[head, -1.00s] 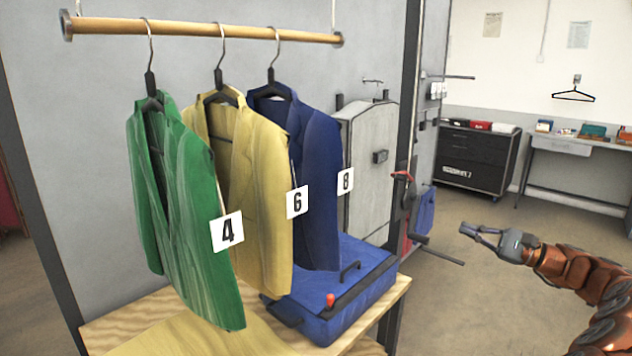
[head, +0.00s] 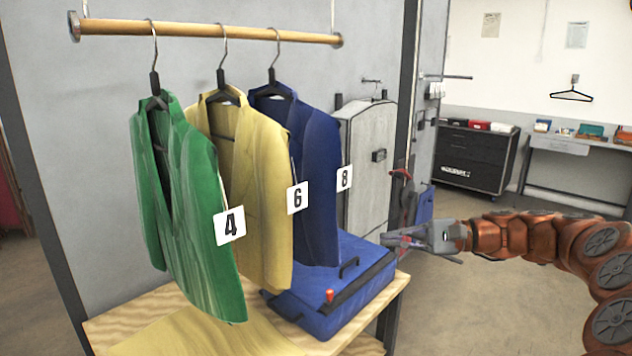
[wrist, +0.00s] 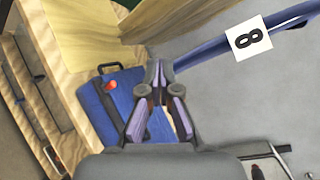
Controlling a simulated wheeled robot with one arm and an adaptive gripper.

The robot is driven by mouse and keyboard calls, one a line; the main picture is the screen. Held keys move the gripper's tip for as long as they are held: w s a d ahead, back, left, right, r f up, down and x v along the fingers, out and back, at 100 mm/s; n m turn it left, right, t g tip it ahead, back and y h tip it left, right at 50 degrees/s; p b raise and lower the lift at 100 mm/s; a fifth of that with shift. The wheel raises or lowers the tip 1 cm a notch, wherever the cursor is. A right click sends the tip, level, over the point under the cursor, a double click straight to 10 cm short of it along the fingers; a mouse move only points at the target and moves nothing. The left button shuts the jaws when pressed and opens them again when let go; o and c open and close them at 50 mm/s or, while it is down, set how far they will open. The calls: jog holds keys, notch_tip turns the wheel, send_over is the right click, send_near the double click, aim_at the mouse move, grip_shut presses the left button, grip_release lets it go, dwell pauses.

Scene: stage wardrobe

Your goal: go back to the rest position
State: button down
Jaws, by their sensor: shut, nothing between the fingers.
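My gripper (head: 388,240) is shut and empty, held out at the right of the bench in the head view. In the picture it overlaps the right edge of the blue case; I cannot tell that it touches anything. In the wrist view my gripper (wrist: 158,68) shows its fingertips together, with the blue case (wrist: 125,105) behind and below them. The blue jacket (head: 310,160) with tag 8 hangs to the left of my gripper, and its tag (wrist: 248,38) shows at the upper right of the wrist view.
A green jacket (head: 185,200) and a yellow jacket (head: 262,170) hang with the blue one from a wooden rail (head: 190,30). The blue case (head: 345,295) lies on a wooden bench (head: 120,325). A black drawer cabinet (head: 475,155) stands far back, with open floor before it.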

jog(key=s+a+f+n+g+h, duration=0.3)
jog(key=s+a+f+h, duration=0.15)
jog(key=s, duration=0.65)
jog(key=s+a+f+n+g+h, duration=0.25)
jog(key=s+a, duration=0.35)
jog(key=s, duration=0.5)
jog(key=s+d+f+n+h, duration=0.1)
jog(key=s+d+f+h, duration=0.3)
jog(key=s, duration=0.4)
jog(key=s+d+f+n+h, duration=0.2)
jog(key=s+d+f+h, duration=0.3)
jog(key=s+d, duration=0.4)
jog(key=shift+s+d+f+t, duration=0.15)
jog(key=shift+s+f+t, duration=0.05)
jog(key=shift+f+t, duration=0.3)
